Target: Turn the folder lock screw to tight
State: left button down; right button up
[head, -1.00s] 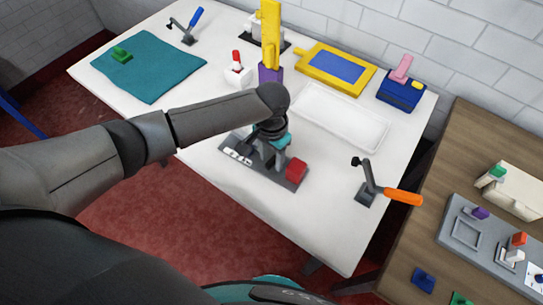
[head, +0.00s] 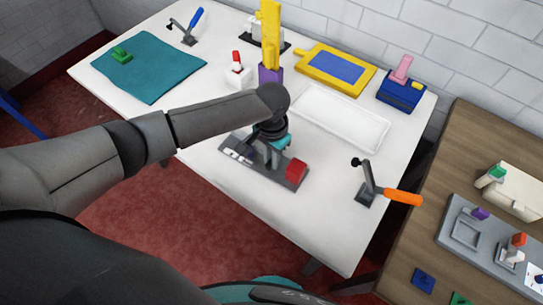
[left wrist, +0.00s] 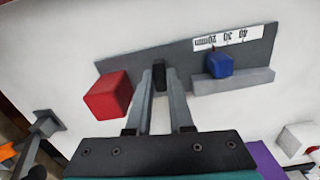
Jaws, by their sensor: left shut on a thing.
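The folder is a dark grey plate (head: 232,146) on the white table, with a red block at one end. In the left wrist view the folder (left wrist: 130,60) shows its red block (left wrist: 108,95), a white scale (left wrist: 228,38) and a blue block (left wrist: 219,65) beside a grey rail. A small black upright piece, apparently the lock screw (left wrist: 160,76), stands between the red and blue blocks. My left gripper (head: 270,158) points down over the plate. Its two fingers (left wrist: 158,88) are closed around the black screw, one on each side. My right gripper is out of view.
An orange-handled clamp (head: 402,198) stands right of the folder. A white tray (head: 342,118), yellow-framed board (head: 337,69), purple block with yellow upright (head: 270,74) and white block (head: 238,77) lie behind. A teal cloth (head: 150,70) lies left. The table's front edge is close.

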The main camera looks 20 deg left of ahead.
pick_arm(q)
jog(key=shift+r+m+p, duration=0.15)
jog(key=shift+m+p, duration=0.65)
jog(key=shift+m, duration=0.1)
jog(key=shift+m+p, duration=0.9)
jog(key=shift+m, duration=0.3)
jog(key=m+p, duration=0.1)
jog(key=m, duration=0.3)
jog(key=shift+m+p, duration=0.3)
jog(key=shift+p, duration=0.05)
jog(key=m, duration=0.3)
jog(key=shift+m+p, duration=0.3)
jog(key=shift+p, duration=0.05)
jog(key=shift+m, duration=2)
jog(key=c, duration=0.8)
grip_release()
